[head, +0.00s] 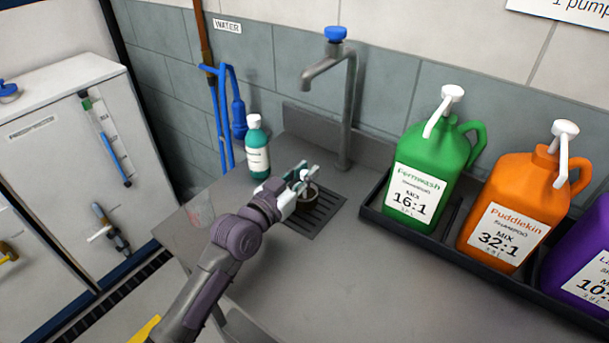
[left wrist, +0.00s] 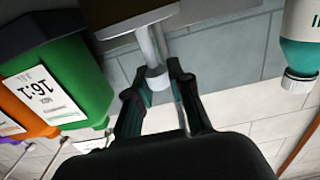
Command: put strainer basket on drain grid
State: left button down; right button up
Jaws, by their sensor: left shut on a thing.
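The strainer basket (head: 311,192) is a small grey round basket with a pale knob on a post. My left gripper (head: 304,177) is shut on its knob. In the left wrist view, which is upside down, the basket (left wrist: 136,17) is at the top edge with its post running down between the fingertips. The drain grid (head: 327,211) is a dark slotted plate set in the grey counter. The basket is over the grid and covers part of it; whether it touches is hard to tell. My right gripper is not in view.
A tap (head: 347,105) stands behind the grid. A teal bottle (head: 257,148) stands to the left. A black tray (head: 452,249) holds green (head: 430,150), orange (head: 515,205) and purple (head: 590,250) pump jugs on the right. The counter front (head: 330,290) is clear.

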pick_arm(q)
jog(key=shift+f, duration=0.15)
jog(key=c, duration=1.1)
grip_release()
jog(key=shift+o, duration=0.2)
jog(key=shift+r, duration=0.2)
jog(key=b+v, duration=0.1)
jog(key=v, duration=1)
jog(key=shift+f, duration=0.15)
jog(key=shift+s+a, duration=0.3)
jog(key=shift+s, duration=0.15)
